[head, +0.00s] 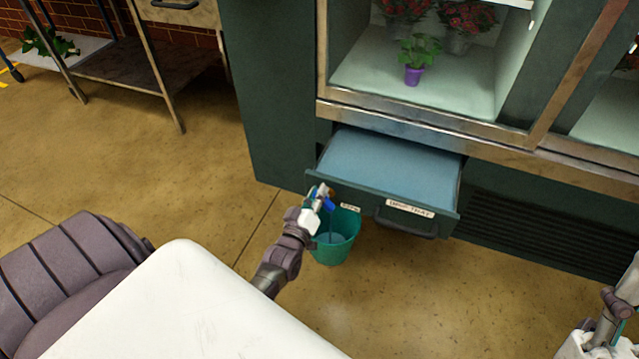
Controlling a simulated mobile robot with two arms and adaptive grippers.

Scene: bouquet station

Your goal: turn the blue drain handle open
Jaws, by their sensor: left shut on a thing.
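The blue drain handle (329,205) is small and sits at the front left of the pulled-out drip tray drawer (388,166). My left gripper (321,194) is at the handle and shut on it; its fingers hide part of the handle and the valve. A thin stream of water seems to fall below the handle into a teal bucket (347,250) that stands on the floor under the drawer's left front corner. My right gripper (591,345) is only partly in view at the bottom right corner, away from the drawer, and its fingers cannot be made out.
A dark green display cooler (270,90) stands behind, with flowers on its shelf and a purple pot (413,76) inside. The drawer has a dark pull handle (405,229). A metal table (150,70) stands at the back left.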

